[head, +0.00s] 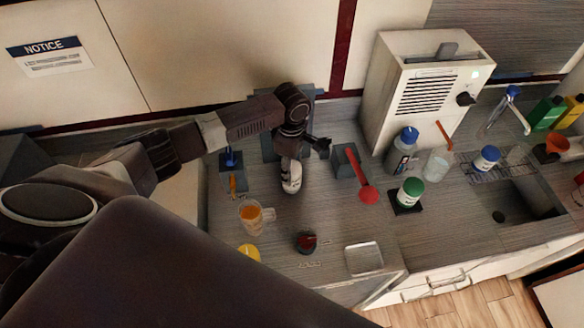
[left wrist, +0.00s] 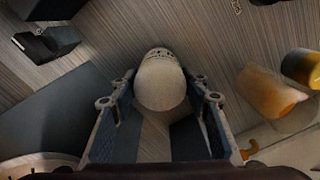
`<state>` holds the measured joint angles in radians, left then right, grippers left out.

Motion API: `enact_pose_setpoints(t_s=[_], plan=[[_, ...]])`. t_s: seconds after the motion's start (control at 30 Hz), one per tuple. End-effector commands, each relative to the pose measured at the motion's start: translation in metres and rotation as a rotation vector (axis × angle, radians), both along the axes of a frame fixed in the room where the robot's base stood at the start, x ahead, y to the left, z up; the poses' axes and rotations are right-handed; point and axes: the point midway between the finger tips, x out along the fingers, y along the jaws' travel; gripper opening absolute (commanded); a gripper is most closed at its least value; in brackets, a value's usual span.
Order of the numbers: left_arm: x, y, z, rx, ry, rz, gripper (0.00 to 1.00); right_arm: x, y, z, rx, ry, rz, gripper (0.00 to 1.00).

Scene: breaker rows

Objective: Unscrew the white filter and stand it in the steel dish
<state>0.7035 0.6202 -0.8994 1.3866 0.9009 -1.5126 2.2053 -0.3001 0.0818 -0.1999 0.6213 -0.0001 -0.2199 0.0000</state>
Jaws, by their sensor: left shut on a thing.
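My left gripper (head: 291,174) is above the counter, left of its middle, pointing down. It is shut on the white filter (head: 291,183), whose pale body shows below the wrist. In the left wrist view the filter (left wrist: 160,82) lies between the two fingers of the left gripper (left wrist: 160,100), with a dark-marked ring at its far end. The gripper hides part of it, and I cannot tell whether the filter touches anything below. The steel dish (head: 364,258), shallow and square, lies at the counter's front edge, right of and nearer than the gripper. My right gripper is not in view.
A glass mug of orange liquid (head: 251,217), a yellow object (head: 249,252) and a dark red knob-like object (head: 306,242) stand in front. Some counter before the dish is clear.

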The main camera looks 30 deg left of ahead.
Motion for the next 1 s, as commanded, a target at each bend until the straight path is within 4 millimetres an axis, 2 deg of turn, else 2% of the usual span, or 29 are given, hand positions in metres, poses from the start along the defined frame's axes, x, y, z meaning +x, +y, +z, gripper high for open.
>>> enact_pose_setpoints(t_s=[0.5, 0.6, 0.8, 0.83, 0.93, 1.0], plan=[[0.0004, -0.0016, -0.0008, -0.003, 0.001, 0.753, 0.21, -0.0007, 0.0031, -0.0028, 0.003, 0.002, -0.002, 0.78], [0.0005, -0.0002, -0.0004, 0.000, 0.000, 0.818, 0.21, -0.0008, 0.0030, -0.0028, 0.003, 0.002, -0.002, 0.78], [0.0008, 0.0004, 0.0000, 0.001, -0.001, 0.828, 0.21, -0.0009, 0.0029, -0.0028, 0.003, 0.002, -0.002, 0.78], [0.0008, 0.0004, 0.0000, 0.001, -0.001, 0.828, 0.44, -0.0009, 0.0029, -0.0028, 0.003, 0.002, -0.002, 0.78], [0.0008, 0.0004, 0.0000, 0.001, -0.001, 0.827, 0.55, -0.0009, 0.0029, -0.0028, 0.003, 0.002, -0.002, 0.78], [0.0008, 0.0003, 0.0000, 0.001, -0.001, 0.826, 0.57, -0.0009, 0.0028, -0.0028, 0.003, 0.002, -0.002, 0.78]])
